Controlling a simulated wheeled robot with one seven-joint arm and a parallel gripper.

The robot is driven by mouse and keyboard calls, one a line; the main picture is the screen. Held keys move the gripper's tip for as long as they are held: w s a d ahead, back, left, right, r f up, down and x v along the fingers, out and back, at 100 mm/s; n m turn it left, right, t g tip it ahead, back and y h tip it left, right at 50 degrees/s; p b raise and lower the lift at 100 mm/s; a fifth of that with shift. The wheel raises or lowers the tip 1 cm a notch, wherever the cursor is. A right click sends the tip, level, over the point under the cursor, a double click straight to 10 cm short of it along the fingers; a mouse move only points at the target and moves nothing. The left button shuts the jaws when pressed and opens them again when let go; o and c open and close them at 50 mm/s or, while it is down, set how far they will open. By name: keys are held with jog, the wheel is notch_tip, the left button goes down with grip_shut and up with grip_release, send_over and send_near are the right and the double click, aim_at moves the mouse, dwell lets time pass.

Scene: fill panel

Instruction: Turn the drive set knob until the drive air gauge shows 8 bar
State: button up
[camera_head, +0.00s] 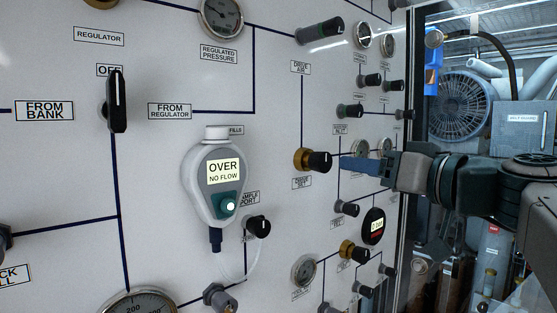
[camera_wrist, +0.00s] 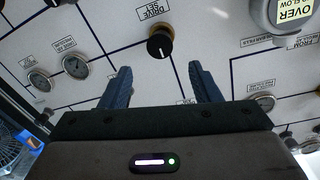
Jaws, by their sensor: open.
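The drive set knob (camera_head: 313,160) is black on a brass collar, on the white panel above its "DRIVE SET" label. In the wrist view the knob (camera_wrist: 160,42) lies beyond the fingertips, roughly centred between them. My gripper (camera_head: 350,163) is open and empty, its blue fingers (camera_wrist: 159,82) pointing at the panel; the knob is not between them. Two small round gauges (camera_wrist: 75,66) show left of the fingers in the wrist view. In the head view the gauges (camera_head: 360,150) are partly hidden by my gripper.
A grey flow meter (camera_head: 213,180) reading "OVER NO FLOW" sticks out left of the knob. The panel's right edge borders a fan (camera_head: 460,107).

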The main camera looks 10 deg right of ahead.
aim_at(326, 163)
jog(key=p+x, duration=0.2)
jog(key=x, duration=0.8)
jog(key=shift+w+f, duration=0.1)
jog(key=c, duration=1)
